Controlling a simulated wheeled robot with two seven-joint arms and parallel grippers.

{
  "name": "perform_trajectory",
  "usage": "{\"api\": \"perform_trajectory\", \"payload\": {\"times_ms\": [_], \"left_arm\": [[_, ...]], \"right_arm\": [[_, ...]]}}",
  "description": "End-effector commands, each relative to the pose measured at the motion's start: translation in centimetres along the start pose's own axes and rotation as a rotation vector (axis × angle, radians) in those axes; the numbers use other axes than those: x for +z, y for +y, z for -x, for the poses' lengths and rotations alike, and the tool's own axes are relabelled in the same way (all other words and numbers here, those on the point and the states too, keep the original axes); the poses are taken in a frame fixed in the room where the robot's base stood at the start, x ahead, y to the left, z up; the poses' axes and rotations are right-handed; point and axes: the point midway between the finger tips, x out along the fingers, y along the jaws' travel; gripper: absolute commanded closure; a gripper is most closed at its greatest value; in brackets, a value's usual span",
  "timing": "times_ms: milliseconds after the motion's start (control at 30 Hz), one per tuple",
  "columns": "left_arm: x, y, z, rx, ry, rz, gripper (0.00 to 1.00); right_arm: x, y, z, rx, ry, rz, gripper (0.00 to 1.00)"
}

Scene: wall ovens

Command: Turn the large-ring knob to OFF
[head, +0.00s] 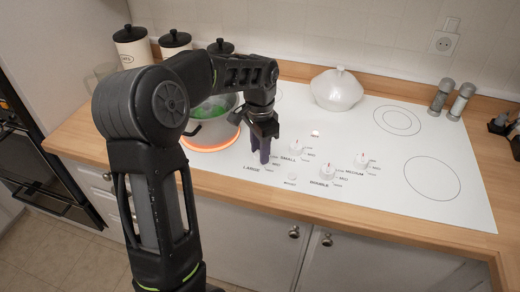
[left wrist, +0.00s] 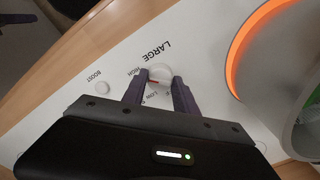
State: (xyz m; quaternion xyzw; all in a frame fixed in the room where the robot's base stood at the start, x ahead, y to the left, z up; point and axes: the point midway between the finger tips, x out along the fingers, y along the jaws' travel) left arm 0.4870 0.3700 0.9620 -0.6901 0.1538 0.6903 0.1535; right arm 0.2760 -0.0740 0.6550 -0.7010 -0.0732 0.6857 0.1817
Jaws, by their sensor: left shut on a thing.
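The large-ring knob (left wrist: 160,73) is a white round knob with a red mark, beside the printed word LARGE in the left wrist view. My left gripper (head: 261,156) reaches down to the cooktop from above, and its two dark purple fingers (left wrist: 160,85) are shut on this knob, one on each side. In the head view the fingers hide the knob, and the LARGE label shows just below them. HIGH and LOW are printed around the knob; part of the scale is hidden. The large ring (head: 210,149) glows orange under a pot (head: 209,125).
More white knobs stand close by: small (head: 295,147), medium (head: 361,159) and double (head: 327,170). A boost button (head: 292,177) is near the front edge. A white lidded dish (head: 337,89) and two shakers (head: 460,101) stand at the back. The cooktop's right side is clear.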

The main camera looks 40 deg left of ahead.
Motion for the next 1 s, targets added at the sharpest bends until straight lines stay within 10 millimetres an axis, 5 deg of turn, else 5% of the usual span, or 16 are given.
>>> {"api": "perform_trajectory", "payload": {"times_ms": [367, 1000], "left_arm": [[-0.07, -0.01, 0.03, -0.001, 0.001, 0.143, 1.0], [-0.07, -0.05, 0.08, -0.001, 0.003, 0.714, 1.0]], "right_arm": [[-0.02, 0.05, -0.16, 0.0, 0.001, 0.0, 0.79], [-0.07, 0.13, -0.47, -0.002, 0.002, 0.001, 0.79]]}}
